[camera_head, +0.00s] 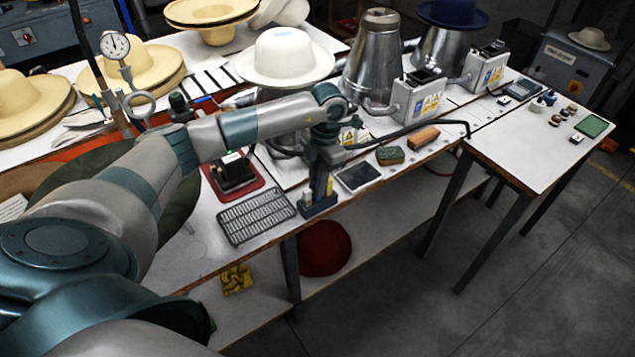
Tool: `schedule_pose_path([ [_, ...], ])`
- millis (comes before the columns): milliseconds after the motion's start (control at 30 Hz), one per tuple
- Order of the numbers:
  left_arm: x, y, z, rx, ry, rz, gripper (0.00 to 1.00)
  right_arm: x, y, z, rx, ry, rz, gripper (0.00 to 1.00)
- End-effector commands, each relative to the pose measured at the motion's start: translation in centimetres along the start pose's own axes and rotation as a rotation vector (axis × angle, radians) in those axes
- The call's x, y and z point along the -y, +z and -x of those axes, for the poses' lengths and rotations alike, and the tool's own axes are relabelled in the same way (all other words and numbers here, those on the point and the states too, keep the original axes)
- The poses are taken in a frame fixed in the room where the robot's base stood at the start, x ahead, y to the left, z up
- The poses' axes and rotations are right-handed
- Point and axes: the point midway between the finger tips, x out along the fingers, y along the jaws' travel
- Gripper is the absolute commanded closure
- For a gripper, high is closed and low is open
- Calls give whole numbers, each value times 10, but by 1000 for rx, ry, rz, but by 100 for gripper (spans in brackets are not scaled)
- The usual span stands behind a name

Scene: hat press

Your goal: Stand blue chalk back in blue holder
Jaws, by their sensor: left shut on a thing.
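My left gripper (320,188) points straight down at the front edge of the bench, right over the dark blue holder (318,209). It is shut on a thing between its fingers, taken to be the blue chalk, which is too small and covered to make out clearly. Pale yellowish pieces show at the holder, beside the fingers. I cannot tell whether the chalk's lower end is inside the holder or just above it. My right gripper is not in view.
A black wire rack (256,217) lies left of the holder, and a dark-screened tray (358,177) lies to its right. A green block (389,155) and a brown brush (423,138) lie farther right. A cream hat (285,58) stands behind my arm.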

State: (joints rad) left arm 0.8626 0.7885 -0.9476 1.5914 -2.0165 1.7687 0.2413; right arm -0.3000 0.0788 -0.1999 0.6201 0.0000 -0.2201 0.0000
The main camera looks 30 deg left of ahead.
Motion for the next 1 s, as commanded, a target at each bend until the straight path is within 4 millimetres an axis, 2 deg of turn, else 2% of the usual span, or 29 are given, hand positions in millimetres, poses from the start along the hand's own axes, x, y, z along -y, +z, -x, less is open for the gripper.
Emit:
schedule_pose_path([
  [367,0,0,0,0,0,0,100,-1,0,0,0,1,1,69],
  [400,0,0,0,0,0,0,78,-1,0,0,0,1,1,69],
  [467,0,0,0,0,0,0,63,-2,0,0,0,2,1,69],
  [767,0,0,0,0,0,0,63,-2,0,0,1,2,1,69],
  [1000,0,0,9,0,1,0,63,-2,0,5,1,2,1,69],
])
